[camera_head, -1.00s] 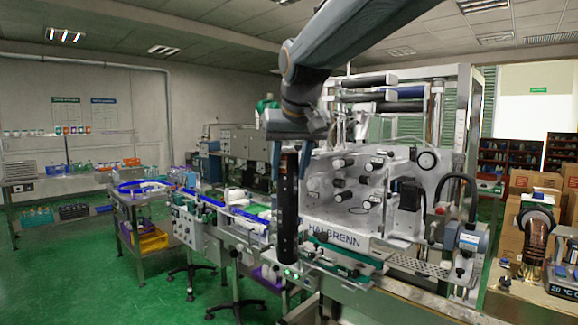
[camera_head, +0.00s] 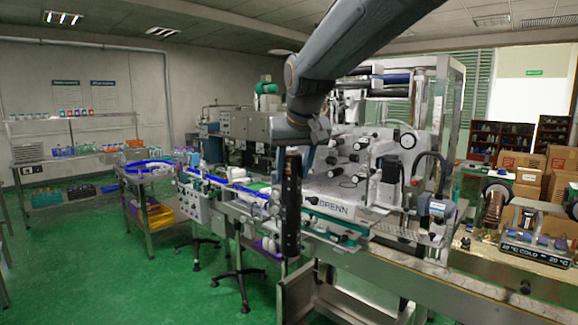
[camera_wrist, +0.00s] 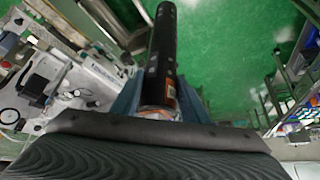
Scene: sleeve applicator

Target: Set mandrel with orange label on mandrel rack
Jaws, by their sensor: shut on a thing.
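A long black mandrel (camera_head: 291,205) hangs upright from my gripper (camera_head: 303,140) in the head view, in front of the labelling machine. In the wrist view the black mandrel (camera_wrist: 161,45) points away from me, with an orange label (camera_wrist: 171,90) on its side near the jaws. My gripper (camera_wrist: 160,105) is shut on the mandrel's near end, a blue finger on each side. The held end is partly hidden. I cannot make out the mandrel rack for certain in either view.
The white labelling machine (camera_head: 345,185) and its conveyor (camera_head: 400,262) stand just behind and right of the mandrel. A bench at right holds a temperature display (camera_head: 540,242) and dark items. A stool (camera_head: 240,275) stands lower left. Green floor (camera_head: 110,285) at left is open.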

